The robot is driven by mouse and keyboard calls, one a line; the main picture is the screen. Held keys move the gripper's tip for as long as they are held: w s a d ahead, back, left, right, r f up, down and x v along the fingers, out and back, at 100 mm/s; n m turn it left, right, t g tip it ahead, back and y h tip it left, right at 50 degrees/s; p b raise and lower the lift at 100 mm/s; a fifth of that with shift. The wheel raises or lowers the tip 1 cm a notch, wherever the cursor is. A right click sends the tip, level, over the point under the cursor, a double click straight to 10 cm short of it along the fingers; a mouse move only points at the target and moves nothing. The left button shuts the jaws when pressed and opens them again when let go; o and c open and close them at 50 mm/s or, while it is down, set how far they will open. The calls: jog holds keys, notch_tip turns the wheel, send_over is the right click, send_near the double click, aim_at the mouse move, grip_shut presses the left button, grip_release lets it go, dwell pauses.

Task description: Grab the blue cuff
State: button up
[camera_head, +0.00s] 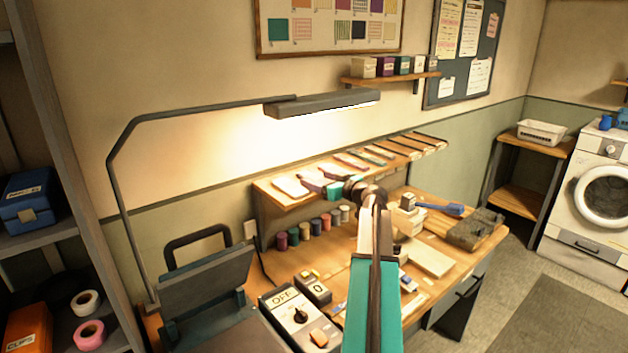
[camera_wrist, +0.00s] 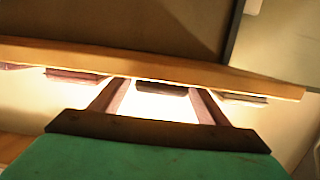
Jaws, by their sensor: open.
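Several flat, cuff-like strips lie in a row on the lit wooden shelf (camera_head: 283,200) in the head view. One strip (camera_head: 380,152) farther along looks bluish, but I cannot tell for certain which is the blue cuff. My gripper (camera_head: 322,180) is at the near-left part of this shelf and hides some of the row. In the wrist view my gripper (camera_wrist: 160,90) is open, its two fingers apart. A dark strip (camera_wrist: 165,87) at the shelf edge shows between the fingers; its colour is unclear against the glare. I see no grip on it.
Thread spools (camera_head: 304,231) stand below the shelf. A lamp (camera_head: 320,103) hangs above it. The bench (camera_head: 465,255) holds a sewing machine (camera_head: 405,220), a blue-handled tool (camera_head: 440,208) and a dark tray (camera_head: 475,228). A control box (camera_head: 300,315) stands at the front left.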

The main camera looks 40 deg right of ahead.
aim_at(320, 181)
dwell(0.3)
jog(key=c, duration=1.1)
jog(key=shift+c, duration=0.2)
jog(key=shift+r, duration=0.2)
jog(key=shift+r+b, duration=0.75)
jog(key=shift+r, duration=0.6)
jog(key=shift+s+r, duration=0.15)
jog(key=shift+r, duration=0.05)
jog(key=s+a+b, duration=0.2)
jog(key=s+a, duration=0.1)
jog(key=s, duration=0.4)
jog(key=s+a+r+b, duration=0.1)
jog(key=s+a+b, duration=0.1)
jog(key=s, duration=0.5)
jog(key=shift+s+a+r, duration=0.25)
jog(key=shift+s+a, duration=0.1)
jog(key=shift+a, duration=0.05)
